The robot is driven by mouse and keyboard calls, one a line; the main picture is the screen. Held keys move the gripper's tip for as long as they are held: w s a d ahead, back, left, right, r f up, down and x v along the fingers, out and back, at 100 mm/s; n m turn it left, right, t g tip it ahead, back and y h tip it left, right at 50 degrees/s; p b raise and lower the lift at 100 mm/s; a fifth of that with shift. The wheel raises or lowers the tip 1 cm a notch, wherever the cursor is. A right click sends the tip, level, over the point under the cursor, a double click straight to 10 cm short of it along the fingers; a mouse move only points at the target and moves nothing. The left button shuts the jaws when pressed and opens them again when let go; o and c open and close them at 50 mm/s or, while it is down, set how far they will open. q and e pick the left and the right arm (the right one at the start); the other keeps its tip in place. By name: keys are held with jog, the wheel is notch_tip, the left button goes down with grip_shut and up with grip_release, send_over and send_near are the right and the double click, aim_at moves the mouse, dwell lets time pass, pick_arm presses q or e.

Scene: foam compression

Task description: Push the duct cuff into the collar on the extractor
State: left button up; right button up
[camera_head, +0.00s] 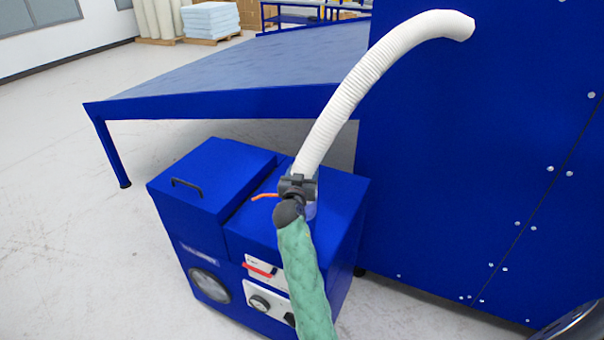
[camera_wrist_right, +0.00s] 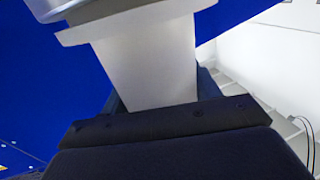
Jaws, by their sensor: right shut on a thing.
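The blue extractor (camera_head: 335,205) stands on the floor below a white ribbed duct (camera_head: 345,98). My right gripper (camera_head: 298,186), at the end of my green-sleeved arm, is shut on the duct cuff at the hose's lower end, above the extractor's top. In the right wrist view, the pale cuff (camera_wrist_right: 150,65) rises from between the dark jaws (camera_wrist_right: 165,115), with a wider rim above. In the head view the gripper hides most of the cuff. A pale, slightly violet rounded part (camera_head: 311,211), seemingly the collar, shows just below the gripper; whether the cuff is inside it cannot be told. My left gripper is out of view.
An orange lever (camera_head: 266,196) sticks out left of the gripper. A tall blue panel (camera_head: 450,170), where the duct's upper end meets it, stands at the right. A blue-framed table (camera_head: 230,80) is behind the extractor. Floor at the left is clear.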

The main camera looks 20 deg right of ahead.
jog(key=shift+w+a+r, duration=0.1)
jog(key=shift+w+a, duration=0.05)
jog(key=shift+a, duration=0.05)
